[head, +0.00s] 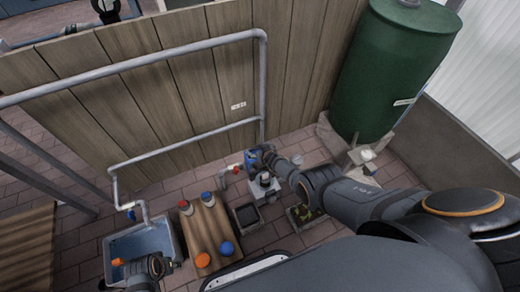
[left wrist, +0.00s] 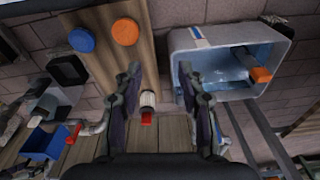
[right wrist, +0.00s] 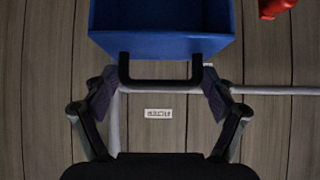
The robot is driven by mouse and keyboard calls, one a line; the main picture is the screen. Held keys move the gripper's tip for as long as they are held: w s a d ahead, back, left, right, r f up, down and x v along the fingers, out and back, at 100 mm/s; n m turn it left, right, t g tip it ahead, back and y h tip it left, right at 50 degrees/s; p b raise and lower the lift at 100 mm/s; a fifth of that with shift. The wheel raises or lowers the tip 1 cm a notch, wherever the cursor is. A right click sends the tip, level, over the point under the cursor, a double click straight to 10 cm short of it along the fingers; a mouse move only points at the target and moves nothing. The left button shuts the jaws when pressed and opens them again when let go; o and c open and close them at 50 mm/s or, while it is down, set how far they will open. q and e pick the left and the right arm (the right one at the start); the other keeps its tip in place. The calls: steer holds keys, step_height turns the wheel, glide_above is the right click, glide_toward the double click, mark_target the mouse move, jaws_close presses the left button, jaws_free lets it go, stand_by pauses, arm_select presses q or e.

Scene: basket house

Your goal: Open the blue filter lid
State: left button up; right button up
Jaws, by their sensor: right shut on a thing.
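The blue filter lid (right wrist: 160,38) fills the top of the right wrist view as a hollow blue box with a dark handle (right wrist: 160,83) on its near side. My right gripper (right wrist: 158,88) has its fingers at the two ends of this handle and is shut on it. In the head view the blue lid (head: 252,158) shows beside my right gripper (head: 264,160), partly hidden by it, near the fence. The left wrist view also shows the blue part (left wrist: 42,143) at lower left. My left gripper (left wrist: 160,75) is open and empty, near the grey tub.
A grey tub with water (head: 110,252) stands at left. A wooden table (head: 212,220) beside it holds several bottles and an orange and a blue lid. A grey pipe (head: 190,48) runs along the fence, a red valve (head: 237,169) sits near the filter, and a green barrel (head: 390,70) stands right.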

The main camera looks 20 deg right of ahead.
steer(key=shift+w+d+r, duration=0.3)
steer(key=o, duration=1.4)
steer(key=shift+s, duration=0.1)
